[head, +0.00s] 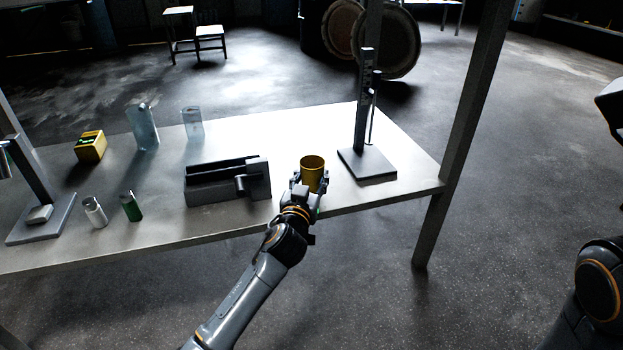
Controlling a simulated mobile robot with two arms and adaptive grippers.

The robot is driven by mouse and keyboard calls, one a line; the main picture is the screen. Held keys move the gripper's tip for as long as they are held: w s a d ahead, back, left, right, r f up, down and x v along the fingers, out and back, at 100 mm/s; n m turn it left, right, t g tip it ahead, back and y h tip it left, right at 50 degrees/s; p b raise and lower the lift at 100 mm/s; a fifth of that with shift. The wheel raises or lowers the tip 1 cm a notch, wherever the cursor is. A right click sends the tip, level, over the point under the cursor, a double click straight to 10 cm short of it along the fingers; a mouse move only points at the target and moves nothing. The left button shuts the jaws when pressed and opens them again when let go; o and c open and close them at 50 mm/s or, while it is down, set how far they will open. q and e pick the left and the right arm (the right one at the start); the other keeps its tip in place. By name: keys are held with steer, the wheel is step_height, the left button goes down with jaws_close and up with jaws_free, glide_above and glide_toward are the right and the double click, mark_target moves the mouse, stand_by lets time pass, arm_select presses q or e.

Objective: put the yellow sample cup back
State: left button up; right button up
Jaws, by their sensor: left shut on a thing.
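The yellow sample cup (312,171) is upright near the front edge of the table, between the dark grey tray-like block and the column stand. My left gripper (311,184) is shut on the cup from the near side, with a finger at each side of it. The cup's lower part is hidden by the gripper, so I cannot tell whether it touches the table. The column stand (367,163) has a flat square base and an upright post with a scale. My right gripper is not in view.
The dark grey block (227,182) lies left of the cup. A green bottle (131,206), a white bottle (95,212), a yellow device (90,146) and two clear vessels stand further left. A table post (464,120) rises at the right. Bare table (300,128) lies behind the cup.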

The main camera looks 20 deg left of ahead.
arm_select(q)
steer(key=shift+f, duration=0.1)
steer(key=o, duration=1.2)
